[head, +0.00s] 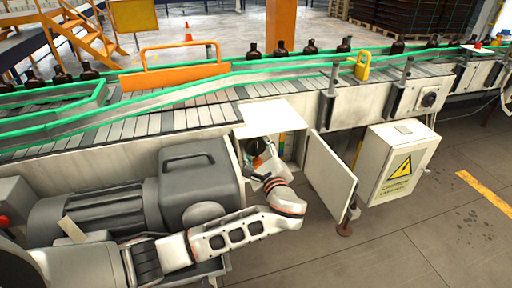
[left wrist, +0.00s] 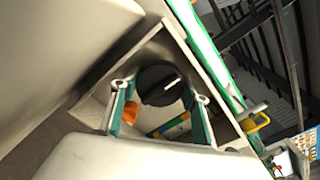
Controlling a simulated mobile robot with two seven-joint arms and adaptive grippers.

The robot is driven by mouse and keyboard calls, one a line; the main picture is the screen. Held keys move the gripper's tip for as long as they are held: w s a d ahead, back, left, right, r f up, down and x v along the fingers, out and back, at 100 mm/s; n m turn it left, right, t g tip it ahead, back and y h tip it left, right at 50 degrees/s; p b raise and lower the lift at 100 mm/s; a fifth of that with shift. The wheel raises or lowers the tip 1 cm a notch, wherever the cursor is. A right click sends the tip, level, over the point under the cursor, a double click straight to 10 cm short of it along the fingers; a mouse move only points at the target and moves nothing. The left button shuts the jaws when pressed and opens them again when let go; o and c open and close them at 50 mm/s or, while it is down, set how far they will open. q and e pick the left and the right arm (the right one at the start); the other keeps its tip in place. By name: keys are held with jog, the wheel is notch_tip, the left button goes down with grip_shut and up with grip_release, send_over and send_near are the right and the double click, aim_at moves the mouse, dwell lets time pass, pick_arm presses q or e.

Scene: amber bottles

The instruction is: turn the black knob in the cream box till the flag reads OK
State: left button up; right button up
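The cream box (head: 270,118) is set in the conveyor's side, and its door (head: 330,172) stands open to the right. The black knob (left wrist: 160,86) shows in the left wrist view as a dark disc with a white pointer line, inside the box. My left gripper (head: 259,168) reaches into the box opening; in the left wrist view its teal-padded fingers (left wrist: 159,112) are spread apart, with the knob between and beyond them. Contact with the knob cannot be made out. A coloured strip (left wrist: 174,126) shows between the fingers. I cannot read a flag. My right gripper is out of view.
A white cabinet with a yellow warning sign (head: 400,166) hangs right of the open door. A large grey motor (head: 100,205) stands left of the box. Above runs the conveyor with green rails and amber bottles (head: 282,48). Floor at the lower right is clear.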

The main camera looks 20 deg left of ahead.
pick_arm(q)
jog(key=shift+r+m+p, duration=0.1)
jog(key=shift+m+p, duration=0.2)
jog(key=shift+p, duration=0.1)
jog(key=m+p, duration=0.4)
jog(key=p, duration=0.2)
jog(key=shift+m+p, duration=0.35)
jog(key=shift+m, duration=0.25)
jog(key=shift+m+p, duration=0.4)
jog(key=shift+m, duration=3.5)
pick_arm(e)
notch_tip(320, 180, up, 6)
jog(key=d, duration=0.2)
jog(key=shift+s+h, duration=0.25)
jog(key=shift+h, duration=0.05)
